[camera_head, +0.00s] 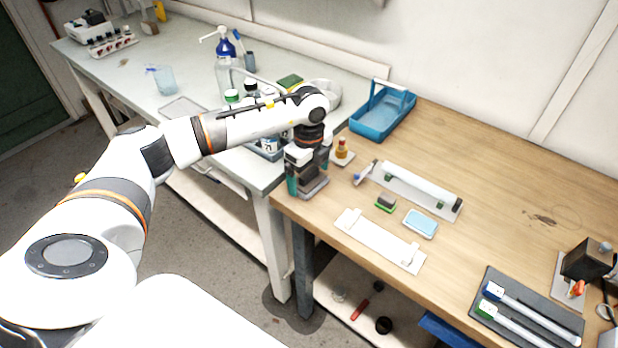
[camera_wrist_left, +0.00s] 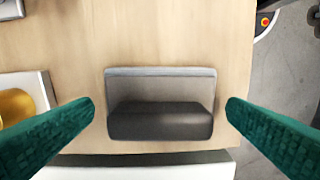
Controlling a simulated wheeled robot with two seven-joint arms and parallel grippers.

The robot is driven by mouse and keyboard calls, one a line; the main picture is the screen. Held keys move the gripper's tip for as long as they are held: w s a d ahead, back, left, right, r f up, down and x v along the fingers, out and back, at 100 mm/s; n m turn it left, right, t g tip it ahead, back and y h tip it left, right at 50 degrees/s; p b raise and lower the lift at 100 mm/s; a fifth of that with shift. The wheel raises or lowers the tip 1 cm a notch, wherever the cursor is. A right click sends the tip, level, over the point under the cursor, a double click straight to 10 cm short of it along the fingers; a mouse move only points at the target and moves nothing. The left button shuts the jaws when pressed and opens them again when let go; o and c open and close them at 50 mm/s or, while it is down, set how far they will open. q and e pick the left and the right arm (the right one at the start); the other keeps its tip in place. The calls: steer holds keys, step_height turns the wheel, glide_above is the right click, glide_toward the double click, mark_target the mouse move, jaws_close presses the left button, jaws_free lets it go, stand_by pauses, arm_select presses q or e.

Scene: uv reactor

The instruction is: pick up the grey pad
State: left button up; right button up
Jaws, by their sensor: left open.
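The grey pad (camera_wrist_left: 160,103) lies on the wooden bench close to its edge. It is a block with a lighter grey band and a dark grey face. My left gripper (camera_wrist_left: 160,108) is open above it, with one green finger to each side of the pad. There are gaps between the fingertips and the pad's ends in the wrist view. In the head view my left gripper (camera_head: 308,176) is at the bench's left front corner, with the pad (camera_head: 315,188) partly hidden under it. My right gripper is in neither view.
A small amber bottle (camera_head: 341,148) on a white base stands just behind the gripper. A white rail fixture (camera_head: 380,241), a green-and-black block (camera_head: 386,203) and a light blue pad (camera_head: 421,223) lie to the right. The blue tray (camera_head: 381,112) is farther back.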

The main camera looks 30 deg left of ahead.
mark_target(309, 172)
arm_select(q)
steer(key=c, duration=0.9)
steer(key=shift+o, duration=0.2)
steer(key=shift+r, duration=0.15)
step_height(309, 172, up, 10)
steer(key=shift+f+b, duration=0.1)
steer(key=shift+b, duration=0.9)
